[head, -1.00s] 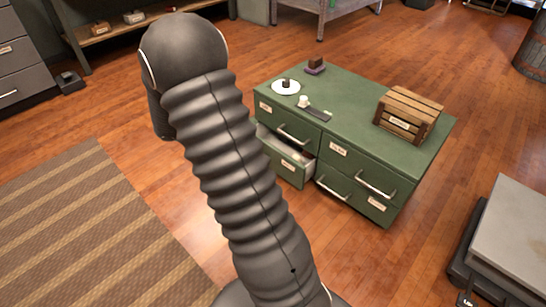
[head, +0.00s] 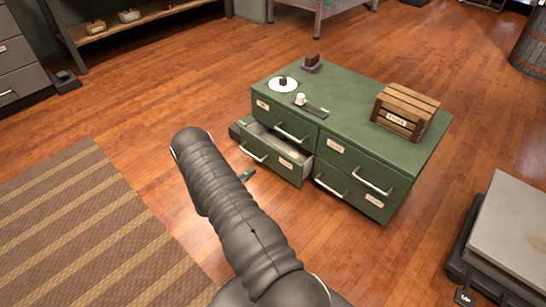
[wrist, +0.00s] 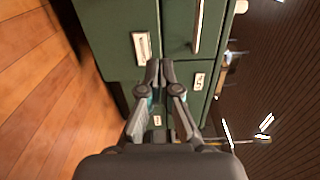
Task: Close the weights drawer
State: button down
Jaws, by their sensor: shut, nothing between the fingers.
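A green cabinet (head: 355,105) with two rows of drawers stands on the wood floor. Its lower left drawer (head: 262,157) is pulled out, with a pale handle on its front and a label too small to read. The other drawers look shut. My gripper is mostly hidden behind my arm in the head view; a small teal part of it (head: 247,175) shows low in front of the open drawer. In the wrist view my gripper (wrist: 160,66) is shut and empty, pointing at green drawer fronts with labels (wrist: 142,48). I cannot tell whether it touches them.
On the cabinet top are a wooden crate (head: 406,111), a white disc (head: 282,85), a dark block (head: 311,63) and a small scale-like item (head: 311,105). A striped rug (head: 90,225) lies left. A grey platform (head: 510,230) stands right.

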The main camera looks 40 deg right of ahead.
send_near(278, 152)
jog(key=d, duration=0.7)
jog(key=shift+w+d+f+p, duration=0.1)
jog(key=shift+w+f+p, duration=0.05)
jog(key=shift+w+p, duration=0.2)
